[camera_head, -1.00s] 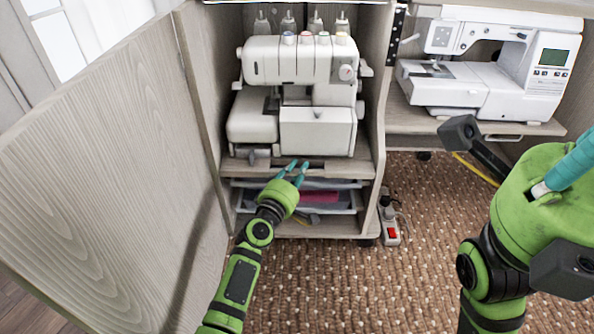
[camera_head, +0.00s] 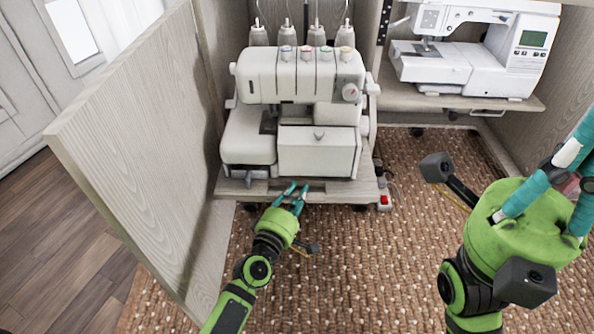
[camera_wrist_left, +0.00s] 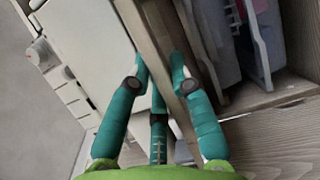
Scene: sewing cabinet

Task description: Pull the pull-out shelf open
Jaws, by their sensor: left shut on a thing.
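The pull-out shelf (camera_head: 347,190) is a light wood board that juts forward from the cabinet over the rug. It carries a white overlock machine (camera_head: 305,105) with several thread spindles. My left gripper (camera_head: 292,190) is shut on the shelf's front edge, left of its middle. In the left wrist view, the teal fingers (camera_wrist_left: 160,85) sit on both sides of the shelf board (camera_wrist_left: 158,40). My right gripper (camera_head: 570,180) is at the right edge, away from the shelf. Its teal fingers run partly out of the picture, so its opening is unclear.
An open cabinet door (camera_head: 140,135) stands close on the left of my left arm. A white sewing machine (camera_head: 470,50) rests on another shelf at the back right. The woven rug (camera_head: 360,265) in front is mostly clear. Storage trays (camera_wrist_left: 235,40) show beneath the shelf in the wrist view.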

